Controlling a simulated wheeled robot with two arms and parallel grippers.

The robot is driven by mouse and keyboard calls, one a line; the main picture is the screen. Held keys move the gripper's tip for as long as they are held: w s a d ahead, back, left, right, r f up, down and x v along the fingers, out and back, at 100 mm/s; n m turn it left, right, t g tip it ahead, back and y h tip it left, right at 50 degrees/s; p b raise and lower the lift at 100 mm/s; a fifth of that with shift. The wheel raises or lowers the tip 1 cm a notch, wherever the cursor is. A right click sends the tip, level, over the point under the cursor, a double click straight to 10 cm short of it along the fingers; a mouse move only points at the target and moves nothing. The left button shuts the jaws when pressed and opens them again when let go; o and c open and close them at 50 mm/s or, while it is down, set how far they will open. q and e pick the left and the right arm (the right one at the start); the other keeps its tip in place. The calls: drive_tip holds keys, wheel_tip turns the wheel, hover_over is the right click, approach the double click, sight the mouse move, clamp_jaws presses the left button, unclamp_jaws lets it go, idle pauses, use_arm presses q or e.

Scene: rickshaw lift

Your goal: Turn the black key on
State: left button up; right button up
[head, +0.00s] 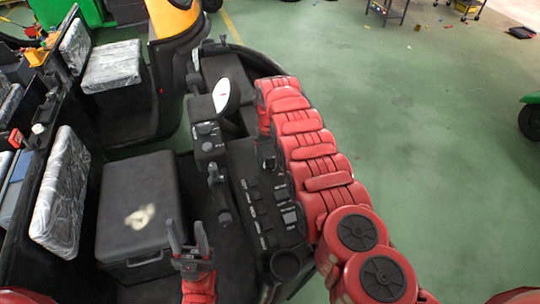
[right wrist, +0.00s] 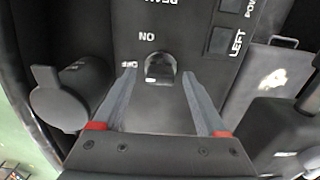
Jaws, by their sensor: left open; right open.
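The black key (right wrist: 160,67) shows in the right wrist view on a dark panel (right wrist: 180,40), with white lettering reading ON and OFF, seen upside down, near it. My right gripper (right wrist: 159,76) is open, with its two grey fingertips on either side of the key and a gap on each side. In the head view my red right arm hides that gripper, and I cannot make out the key there. My left gripper (head: 187,229) is open and empty, pointing up at the lower middle, left of the control panel (head: 262,205).
A steering column with a white-faced gauge (head: 226,96) stands beyond the panel. A black box (head: 138,208) and plastic-wrapped seats (head: 113,66) lie to the left. In the right wrist view a round black knob (right wrist: 60,98) is left of the key. Green floor (head: 430,130) is open at right.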

clamp_jaws()
idle(0.4)
drive_tip(key=shift+m, duration=0.3)
drive_tip(key=m+b, duration=0.2)
drive_tip(key=shift+f+m, duration=0.15)
drive_tip(key=shift+m, duration=0.25)
drive_tip(key=m+b, duration=0.6)
drive_tip(key=b, duration=0.1)
drive_tip(key=shift+f, duration=0.1)
drive_tip(key=shift+r+m+b, duration=0.2)
drive_tip(key=shift+m+b, duration=0.85)
drive_tip(key=shift+m, duration=0.25)
